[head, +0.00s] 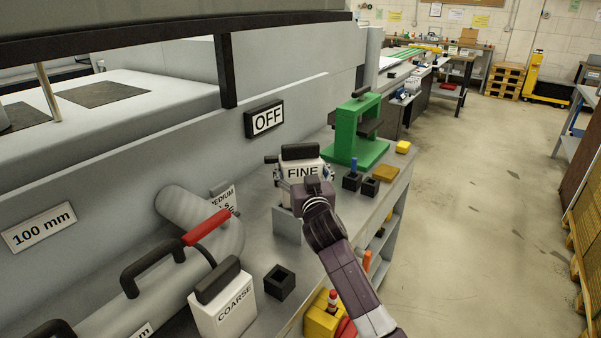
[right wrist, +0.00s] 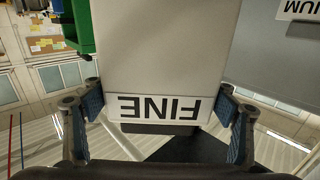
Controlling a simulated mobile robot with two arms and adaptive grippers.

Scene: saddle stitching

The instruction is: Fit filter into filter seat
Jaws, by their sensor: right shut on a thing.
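The white filter labelled FINE (head: 303,173) has a black handle on top and shows above the grey bench in the head view. My right gripper (head: 304,180) is shut on it. In the right wrist view the filter (right wrist: 165,60) sits between the two blue-padded fingers of my right gripper (right wrist: 158,95), its label upside down. A grey box-like block (head: 287,226) stands just below the filter; my gripper and arm partly cover this area, so I cannot tell whether they touch. No filter seat is clearly identifiable. My left gripper is not in view.
A white COARSE filter (head: 222,302) stands at the front. A grey pipe (head: 185,225) with a red-gripped lever (head: 206,227) lies left, beside a MEDIUM label (head: 222,198). A black open box (head: 280,282), a green press (head: 357,140) and small black holders (head: 370,187) occupy the bench.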

